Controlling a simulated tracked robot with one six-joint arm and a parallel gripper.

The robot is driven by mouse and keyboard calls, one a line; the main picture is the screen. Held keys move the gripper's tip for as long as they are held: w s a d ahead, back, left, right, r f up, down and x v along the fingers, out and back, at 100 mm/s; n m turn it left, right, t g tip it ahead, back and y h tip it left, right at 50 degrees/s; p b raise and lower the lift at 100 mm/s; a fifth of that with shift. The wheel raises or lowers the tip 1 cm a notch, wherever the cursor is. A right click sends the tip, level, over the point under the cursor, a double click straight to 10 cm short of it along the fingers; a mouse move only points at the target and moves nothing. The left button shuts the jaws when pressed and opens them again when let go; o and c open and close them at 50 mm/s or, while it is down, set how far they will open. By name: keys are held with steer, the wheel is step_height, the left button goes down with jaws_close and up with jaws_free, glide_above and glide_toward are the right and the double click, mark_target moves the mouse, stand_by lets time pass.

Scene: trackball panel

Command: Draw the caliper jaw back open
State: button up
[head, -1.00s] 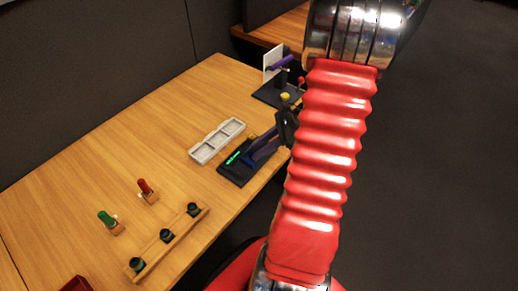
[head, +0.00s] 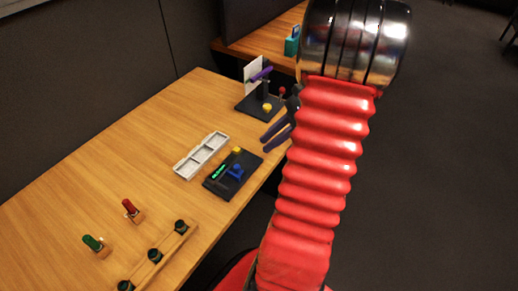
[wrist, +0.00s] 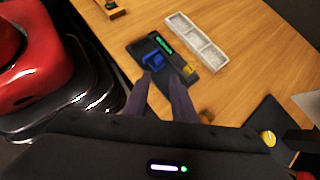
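A black plate (head: 213,186) near the desk's right edge looks like the caliper. It carries a lit green strip (head: 218,170), a blue block (head: 236,172) and a yellow block (head: 236,150), with a gap between the two blocks. I cannot tell for sure which one is the jaw. In the wrist view the blue block (wrist: 153,55) and the yellow block (wrist: 190,69) show beyond my fingertips. My gripper (head: 265,142) has two purple fingers, spread apart and empty, to the right of the plate. In the wrist view my gripper (wrist: 160,77) also shows a gap between its fingers.
A pale compartment tray (head: 201,155) lies just left of the plate. Behind stands a black base (head: 250,103) with a purple part (head: 262,73) and a white panel (head: 252,75). A wooden rail (head: 168,251) with dark knobs and red and green toggles (head: 130,208) are in front.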

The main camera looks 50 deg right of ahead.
steer(key=shift+v, duration=1.2)
steer(key=s+a+f+n+g+h, duration=0.2)
steer(key=s+a+n+g, duration=0.15)
steer(key=n, duration=0.35)
steer(key=w+a+r+n+t+h, duration=0.1)
steer(key=a+r+n, duration=0.3)
steer(key=a, duration=0.6)
steer(key=w+a+r+n+t+h, duration=0.1)
steer(key=a+r+n+h, duration=0.1)
steer(key=a+r+n, duration=0.3)
steer(key=w+a+r+n+t+h, duration=0.1)
steer(key=w+a+r+n+h, duration=0.1)
steer(key=a+r+n, duration=0.3)
steer(key=a+n, duration=0.4)
steer(key=a, duration=0.7)
steer(key=shift+n, duration=0.4)
